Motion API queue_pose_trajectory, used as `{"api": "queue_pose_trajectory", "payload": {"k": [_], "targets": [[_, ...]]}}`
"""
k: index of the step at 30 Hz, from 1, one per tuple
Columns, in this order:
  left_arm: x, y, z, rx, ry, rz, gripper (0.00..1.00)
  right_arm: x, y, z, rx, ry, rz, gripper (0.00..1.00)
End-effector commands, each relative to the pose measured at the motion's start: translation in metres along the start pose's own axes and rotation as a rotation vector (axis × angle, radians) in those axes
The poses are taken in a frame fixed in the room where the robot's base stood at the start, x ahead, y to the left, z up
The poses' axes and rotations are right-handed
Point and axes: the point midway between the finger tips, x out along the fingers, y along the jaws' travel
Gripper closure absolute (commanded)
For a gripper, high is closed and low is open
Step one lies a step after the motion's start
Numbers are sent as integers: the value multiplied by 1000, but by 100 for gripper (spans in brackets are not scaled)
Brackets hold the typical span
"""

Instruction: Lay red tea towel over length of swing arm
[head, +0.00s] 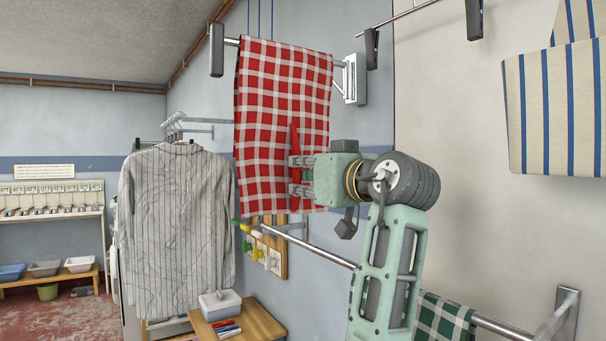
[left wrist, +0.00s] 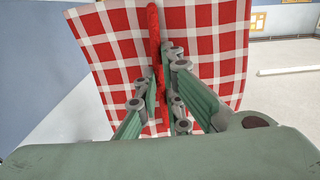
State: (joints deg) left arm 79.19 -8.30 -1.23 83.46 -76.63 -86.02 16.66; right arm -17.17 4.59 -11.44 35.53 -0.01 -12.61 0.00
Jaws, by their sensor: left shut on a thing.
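The red tea towel (head: 284,110), red and white checked, hangs over a metal swing arm (head: 231,41) high up. Most of the swing arm is hidden by the cloth. Its dark end cap (head: 216,50) sticks out at the left, and its pale wall bracket (head: 355,80) shows at the right. My left gripper (head: 296,175) is shut on a raised fold low on the towel's front. In the left wrist view the towel (left wrist: 205,50) fills the upper middle, and the red fold runs between the fingers (left wrist: 163,98). My right gripper is not in view.
A blue-striped cloth (head: 555,110) hangs at the upper right. A lower rail (head: 322,252) carries a green checked cloth (head: 446,318). A striped jacket (head: 175,235) hangs at left. A small wooden table (head: 258,322) bears a pale box (head: 220,304); a peg board (head: 278,250) is behind.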

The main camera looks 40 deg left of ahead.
Motion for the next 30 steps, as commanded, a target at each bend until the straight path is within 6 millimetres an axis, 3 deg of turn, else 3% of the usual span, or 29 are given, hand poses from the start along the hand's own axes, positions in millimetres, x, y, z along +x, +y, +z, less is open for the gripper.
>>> {"api": "queue_pose_trajectory", "payload": {"k": [28,29,30], "targets": [[0,0,11,-1,1,0,100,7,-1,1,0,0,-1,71],[0,0,10,-1,1,0,90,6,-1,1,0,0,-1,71],[0,0,10,-1,1,0,87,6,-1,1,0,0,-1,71]]}}
